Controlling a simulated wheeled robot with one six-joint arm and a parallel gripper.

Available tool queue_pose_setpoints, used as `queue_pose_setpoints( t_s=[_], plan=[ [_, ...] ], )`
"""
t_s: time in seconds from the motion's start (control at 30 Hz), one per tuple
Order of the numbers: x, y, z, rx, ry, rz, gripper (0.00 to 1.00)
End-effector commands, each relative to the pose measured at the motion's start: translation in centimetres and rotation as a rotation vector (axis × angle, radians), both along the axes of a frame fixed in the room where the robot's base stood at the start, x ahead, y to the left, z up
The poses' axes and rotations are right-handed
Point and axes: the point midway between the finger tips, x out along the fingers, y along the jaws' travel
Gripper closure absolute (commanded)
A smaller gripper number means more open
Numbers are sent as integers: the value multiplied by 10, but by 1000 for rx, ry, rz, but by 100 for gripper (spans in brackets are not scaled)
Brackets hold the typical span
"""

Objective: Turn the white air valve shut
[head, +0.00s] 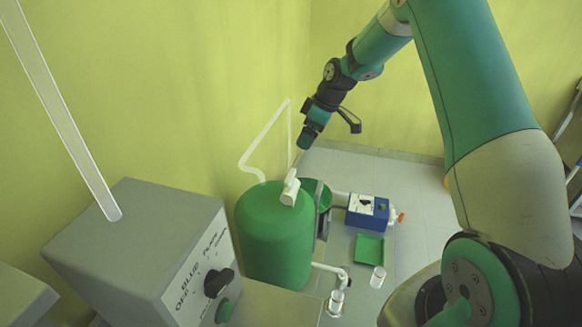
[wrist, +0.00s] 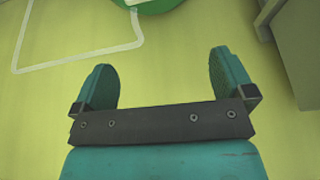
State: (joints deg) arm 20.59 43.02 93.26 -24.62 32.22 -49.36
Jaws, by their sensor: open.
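A white valve fitting (head: 290,187), which looks like the air valve, sits on top of the green tank (head: 270,235). Its handle angle is too small to tell. My gripper (head: 306,142) is in the air above and a little behind the fitting, pointing down, and apart from it. In the wrist view my gripper (wrist: 162,68) is open, with nothing between its two green fingers. Only the edge of a green round thing (wrist: 155,4) shows at the top there, and the valve is not clearly seen.
A white pipe (head: 265,134) loops up along the yellow wall behind the tank. A grey control box (head: 140,240) with a black knob stands at left. A blue box (head: 367,211), a green tray (head: 369,248) and small glass beakers (head: 378,277) are to the right.

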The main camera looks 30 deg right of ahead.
Motion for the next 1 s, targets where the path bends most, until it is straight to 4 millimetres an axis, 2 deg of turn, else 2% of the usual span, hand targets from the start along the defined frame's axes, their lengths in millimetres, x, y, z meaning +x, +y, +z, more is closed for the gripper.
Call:
queue_pose_setpoints(
  t_s=[0.1, 0.23, 0.37, 0.8, 1.0],
  plan=[
    [6, -17, -10, -9, -10, 4, 0],
    [11, -19, -20, -12, -13, 9, 0],
    [15, -12, -39, -10, -10, 11, 0],
    [42, 15, -130, -11, -11, 10, 0],
    [51, 23, -160, -12, -13, 9, 0]
  ],
)
